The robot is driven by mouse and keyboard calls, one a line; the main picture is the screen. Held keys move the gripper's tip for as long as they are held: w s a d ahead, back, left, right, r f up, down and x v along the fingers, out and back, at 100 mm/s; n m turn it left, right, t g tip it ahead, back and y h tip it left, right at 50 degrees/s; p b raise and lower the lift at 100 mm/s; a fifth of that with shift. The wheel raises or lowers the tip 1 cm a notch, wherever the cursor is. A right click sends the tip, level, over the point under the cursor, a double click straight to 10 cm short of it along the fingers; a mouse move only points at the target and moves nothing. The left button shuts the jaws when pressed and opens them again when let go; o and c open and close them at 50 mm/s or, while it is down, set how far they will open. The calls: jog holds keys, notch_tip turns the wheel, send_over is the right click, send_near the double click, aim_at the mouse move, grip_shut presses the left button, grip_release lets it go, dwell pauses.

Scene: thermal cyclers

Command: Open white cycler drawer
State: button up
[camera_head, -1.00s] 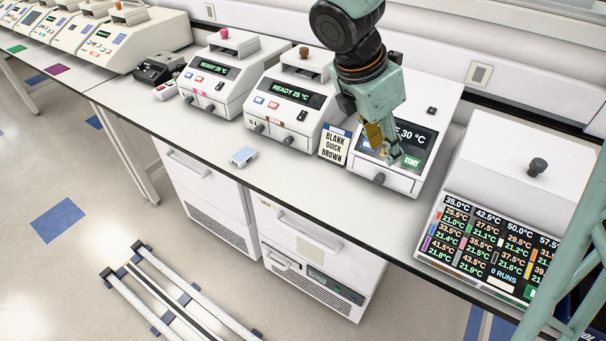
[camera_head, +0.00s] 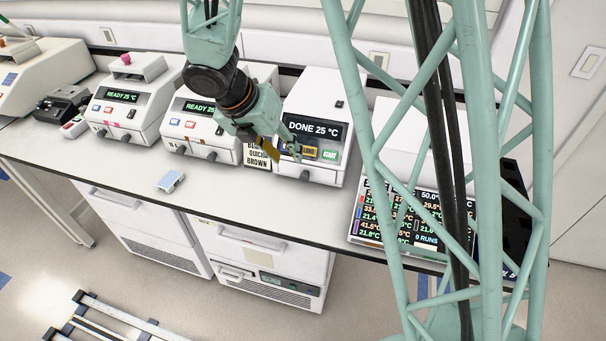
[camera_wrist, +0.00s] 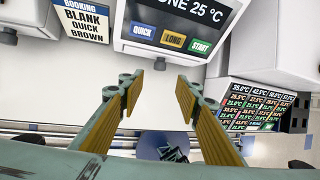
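The white cycler (camera_head: 323,107) stands on the bench, its screen reading "DONE 25 °C" above QUICK, LONG and START buttons. Its screen (camera_wrist: 196,10) and buttons also show at the top of the wrist view. A dark round knob (camera_head: 304,175) sits on its low front drawer, which looks shut in the head view. My gripper (camera_head: 280,153) is in front of the cycler's left side, covering part of the buttons. In the wrist view my gripper (camera_wrist: 160,92) is open, with nothing between its yellow-padded fingers.
A "BLANK QUICK BROWN" sign (camera_wrist: 85,20) stands left of the cycler. Two similar READY cyclers (camera_head: 130,98) (camera_head: 190,124) stand further left. A unit with a temperature board (camera_head: 415,222) is at right. A small blue-white block (camera_head: 170,181) lies on the otherwise clear front bench.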

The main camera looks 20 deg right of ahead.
aim_at(302, 175)
jog(key=shift+f, duration=0.15)
jog(key=shift+b+x, duration=1.65)
jog(key=shift+x, duration=5.15)
grip_shut()
